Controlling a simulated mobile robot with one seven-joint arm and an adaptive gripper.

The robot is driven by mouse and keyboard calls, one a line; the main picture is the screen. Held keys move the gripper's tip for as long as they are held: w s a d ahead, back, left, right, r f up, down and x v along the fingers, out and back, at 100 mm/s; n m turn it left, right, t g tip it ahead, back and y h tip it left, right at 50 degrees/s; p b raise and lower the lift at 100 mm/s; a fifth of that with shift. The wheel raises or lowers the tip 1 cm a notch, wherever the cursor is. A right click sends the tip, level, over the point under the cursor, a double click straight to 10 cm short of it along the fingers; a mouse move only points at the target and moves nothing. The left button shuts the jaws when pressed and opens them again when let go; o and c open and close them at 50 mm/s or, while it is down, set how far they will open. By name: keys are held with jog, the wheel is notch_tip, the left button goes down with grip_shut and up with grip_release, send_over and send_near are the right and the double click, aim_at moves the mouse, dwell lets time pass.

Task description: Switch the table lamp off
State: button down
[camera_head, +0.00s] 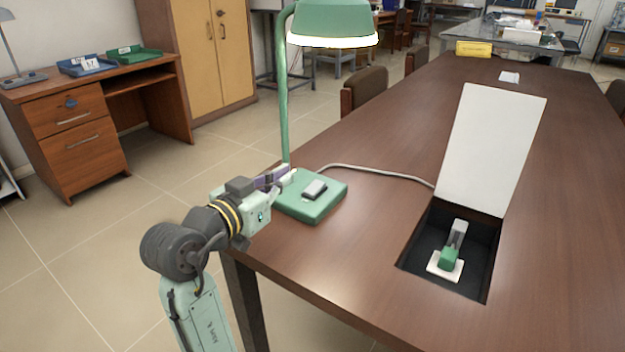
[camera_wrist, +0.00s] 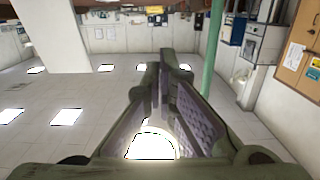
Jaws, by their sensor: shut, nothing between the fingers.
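The green table lamp stands at the table's near left corner in the head view. Its shade (camera_head: 340,18) has a bright glowing rim, so it is lit. Its square base (camera_head: 322,205) carries a grey rocker switch (camera_head: 314,189). My gripper (camera_head: 287,177) is shut and empty, at the left of the base, beside the post (camera_head: 281,100) and left of the switch. I cannot tell whether it touches the lamp. In the wrist view my closed fingers (camera_wrist: 164,62) point up the picture, and the green post (camera_wrist: 213,50) shows to their right; the switch is not seen there.
The lamp's white cable (camera_head: 375,170) runs right to an open recess in the brown table (camera_head: 400,125). Its white lid (camera_head: 490,145) stands up, and a green plug (camera_head: 449,257) sits inside. Chairs (camera_head: 365,88) line the table's left side. A wooden desk (camera_head: 95,120) stands farther left.

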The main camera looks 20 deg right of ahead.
jog(key=shift+s+d+f+g, duration=0.25)
jog(key=shift+d+f+g, duration=0.05)
jog(key=shift+d, duration=0.15)
jog(key=shift+w, duration=0.1)
jog(key=p, duration=0.2)
send_over(317, 191)
jog(key=shift+a+f, duration=0.1)
jog(key=shift+f, duration=0.5)
notch_tip(317, 191, down, 2)
jog(key=shift+f, duration=0.9)
jog(key=shift+r+p, duration=0.1)
jog(key=shift+p, duration=0.25)
